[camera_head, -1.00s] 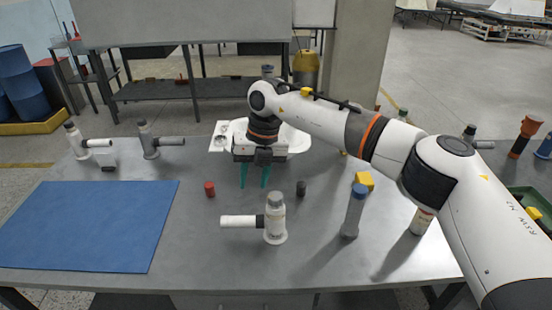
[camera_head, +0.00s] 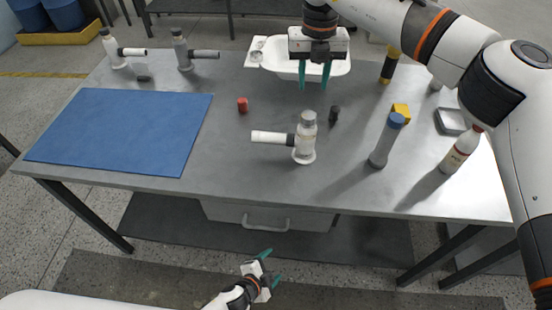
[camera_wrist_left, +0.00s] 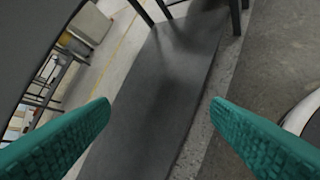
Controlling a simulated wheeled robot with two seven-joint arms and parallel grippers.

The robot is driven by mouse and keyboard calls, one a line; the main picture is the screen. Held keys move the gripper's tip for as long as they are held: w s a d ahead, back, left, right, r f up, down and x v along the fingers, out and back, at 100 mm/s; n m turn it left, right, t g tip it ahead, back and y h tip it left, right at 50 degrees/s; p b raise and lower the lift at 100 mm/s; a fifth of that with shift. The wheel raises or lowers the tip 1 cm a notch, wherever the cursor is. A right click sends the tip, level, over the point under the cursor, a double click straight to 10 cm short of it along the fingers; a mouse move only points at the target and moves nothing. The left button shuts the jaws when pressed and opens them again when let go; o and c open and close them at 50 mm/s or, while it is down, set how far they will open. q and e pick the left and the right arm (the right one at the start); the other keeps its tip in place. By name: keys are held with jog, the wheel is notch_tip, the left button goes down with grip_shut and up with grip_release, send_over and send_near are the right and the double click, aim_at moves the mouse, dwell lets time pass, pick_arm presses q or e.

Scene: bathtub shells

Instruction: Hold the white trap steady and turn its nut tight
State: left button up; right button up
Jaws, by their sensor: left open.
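The white trap (camera_head: 305,150) stands upright on the grey table, a little right of the middle in the head view. Its white side pipe (camera_head: 269,137) points left, with a dark grey collar (camera_head: 291,140) where it meets the body. A grey cap (camera_head: 308,116) sits on top. I cannot tell which ring is the nut. My right gripper (camera_head: 314,89) is open and empty, fingers down, behind the trap and apart from it. My left gripper (camera_head: 270,267) is open and empty, low in front of the table; its fingers also show in the left wrist view (camera_wrist_left: 160,108).
A white basin (camera_head: 338,69) stands behind the right gripper. A red cap (camera_head: 242,104), black piece (camera_head: 334,114), blue-capped cylinder (camera_head: 384,145), yellow block (camera_head: 401,111) and bottle (camera_head: 461,150) surround the trap. The blue mat (camera_head: 120,130) is bare. Two other traps (camera_head: 115,52) (camera_head: 182,52) stand back left.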

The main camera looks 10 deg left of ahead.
pick_arm(q)
jog(key=w+d+r+m+t+h, duration=0.1)
jog(key=w+d+r+m+h, duration=0.15)
jog(key=d+r+m, duration=0.45)
jog(key=w+d+r+m+t+h, duration=0.1)
jog(key=d+r+m+h, duration=0.15)
jog(key=r, duration=0.85)
jog(key=w+d+r+m+t+h, duration=0.1)
jog(key=w+d+r+m+h, duration=0.25)
jog(key=r, duration=0.55)
jog(key=m+t+y, duration=0.3)
jog(key=m, duration=1.2)
send_near(301, 138)
jog(key=shift+d+r, duration=0.15)
jog(key=shift+w, duration=0.3)
jog(key=x, duration=1.1)
jog(key=shift+w+d, duration=0.15)
jog(key=shift+w, duration=0.05)
